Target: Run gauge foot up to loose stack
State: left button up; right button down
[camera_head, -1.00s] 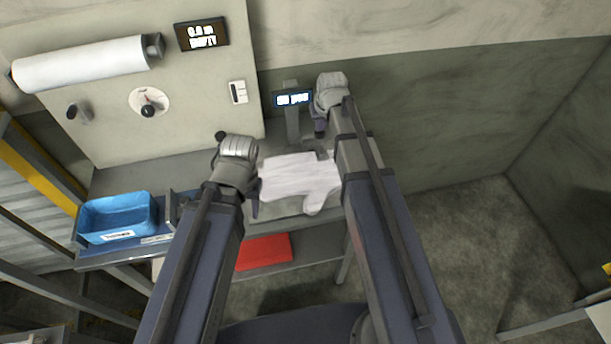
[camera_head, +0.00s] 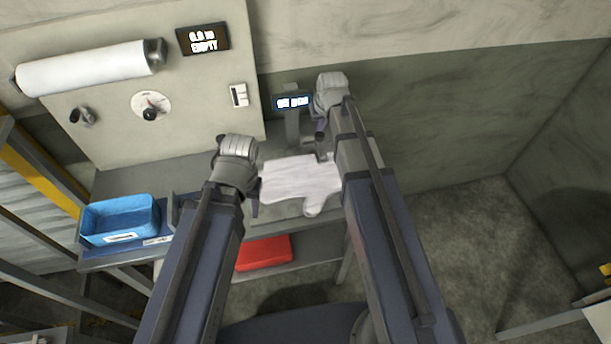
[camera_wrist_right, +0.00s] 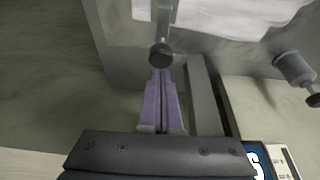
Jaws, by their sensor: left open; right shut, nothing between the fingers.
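A white glove-shaped film stack (camera_head: 300,180) lies flat on the bench between my arms; part of it shows in the right wrist view (camera_wrist_right: 235,14). The gauge (camera_head: 293,102) has a lit display on a grey post behind the stack. A dark round-ended rod (camera_head: 321,146), seemingly the gauge foot, stands at the stack's back edge; contact is unclear. In the right wrist view its dark knob (camera_wrist_right: 160,54) is at the tips of my right gripper (camera_wrist_right: 163,85), which is shut and empty. My left gripper (camera_head: 250,195) is open beside the stack's left edge.
A blue bin (camera_head: 120,218) stands left on the bench. A red box (camera_head: 263,254) sits on the lower shelf. Floor to the right is clear.

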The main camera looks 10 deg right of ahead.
pick_arm(q)
notch_tip(320, 180, up, 13)
jog(key=p, duration=1.2)
jog(key=shift+f, duration=0.2)
pick_arm(e)
notch_tip(320, 180, up, 13)
jog(key=shift+f, duration=0.2)
pick_arm(q)
notch_tip(320, 180, down, 17)
jog(key=b, duration=1.6)
jog(key=shift+r+b, duration=0.2)
jog(key=shift+b, duration=0.1)
pick_arm(e)
jog(key=s+a+f+n+g, duration=0.1)
jog(key=s+a+f, duration=0.3)
jog(key=s+f, duration=0.2)
jog(key=s+a+f+n+g+h, duration=0.1)
jog(key=s+a+f, duration=0.3)
jog(key=s, duration=0.6)
jog(key=s+a+f+n+g, duration=0.1)
jog(key=s+a+f+g, duration=0.1)
jog(key=s+a+f, duration=0.3)
jog(key=shift+s+f, duration=1.4)
jog(key=shift+s, duration=0.1)
jog(key=shift+s+h, duration=0.1)
jog(key=shift+h, duration=0.2)
